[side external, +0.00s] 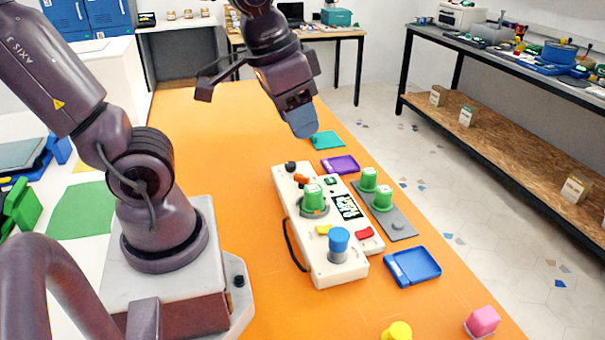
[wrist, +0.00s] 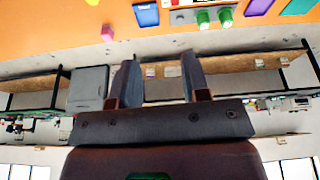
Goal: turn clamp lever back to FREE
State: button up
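A white panel box (side external: 330,272) lies on the orange table. At its far left end is a small orange part (side external: 301,178) beside a black knob (side external: 290,167); this may be the clamp lever, but I cannot read a FREE mark or tell its setting. The box also carries a green cylinder (side external: 313,194) in a ring, a blue knob (side external: 339,238), yellow and red pieces and a black-and-white label (side external: 347,207). My gripper (side external: 300,120) hangs above and beyond the box's far end, touching nothing. In the wrist view its two fingers (wrist: 160,78) are apart with nothing between them.
Right of the box lies a grey plate (side external: 398,227) with two green cylinders. Purple (side external: 340,164), teal (side external: 325,140) and blue (side external: 412,267) trays lie around it. A yellow piece (side external: 397,331) and pink cube (side external: 483,321) stand near the front. A black cable loops left of the box.

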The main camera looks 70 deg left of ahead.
jog(key=w+a+f+m+g+y, duration=0.1)
jog(key=w+a+f+m+g, duration=0.1)
jog(key=w+a+f+g, duration=0.5)
jog(key=m+y, duration=0.2)
jog(key=m, duration=0.6)
send_near(302, 175)
jog(key=x, duration=0.9)
jog(key=shift+s+f, duration=0.1)
grip_shut()
